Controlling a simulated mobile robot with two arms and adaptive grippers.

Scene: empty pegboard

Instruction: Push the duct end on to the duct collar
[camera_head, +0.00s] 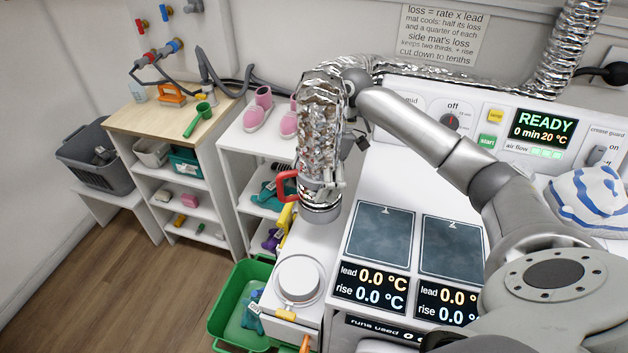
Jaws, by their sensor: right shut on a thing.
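The silver foil duct bends over and hangs down, and its duct end (320,212) is a smooth metal cuff with a red handle (286,185). The cuff is in the air, with its mouth facing down. The duct collar (298,279) is a round pale ring on the white unit, below and a little left of the cuff and apart from it. My right arm comes in from the right and passes behind the hanging duct. My right gripper (332,187) is shut on the duct end, its fingers partly hidden by the foil. My left gripper is not in view.
Two dark mats (380,233) with lead and rise displays lie right of the collar. A control panel (545,137) reads READY. A green crate (238,303) stands on the floor below left. Shelves with shoes and tools stand left. A blue-striped white item (590,200) lies at right.

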